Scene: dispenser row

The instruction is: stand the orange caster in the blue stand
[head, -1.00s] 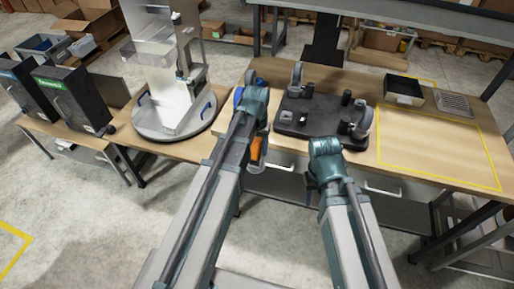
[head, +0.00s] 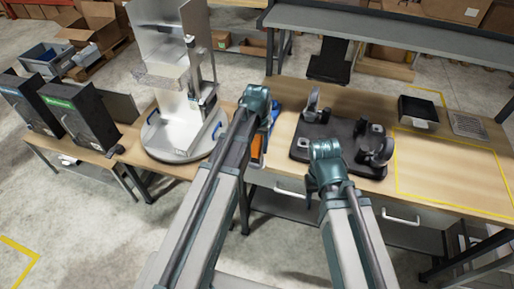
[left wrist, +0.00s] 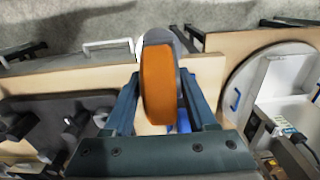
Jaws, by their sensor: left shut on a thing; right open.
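The orange caster (left wrist: 160,85) is clamped between the two fingers of my left gripper (left wrist: 158,100). Its orange wheel faces the left wrist camera, with a grey part behind it. In the head view the caster (head: 256,148) shows below my left gripper (head: 258,135), at the table's front edge. The blue stand (head: 275,112) sits on the table just behind and right of that gripper, mostly hidden by the arm. A blue bit of it (left wrist: 184,121) shows beside the caster in the left wrist view. My right gripper (head: 316,190) is empty, its fingers mostly hidden by its wrist.
A black base plate (head: 325,150) with grey-wheeled casters lies right of the stand. Beyond it are a black tray (head: 418,110), a grated plate (head: 468,126) and a yellow-outlined free area (head: 450,170). A round turntable (head: 160,145) with a metal fixture stands left.

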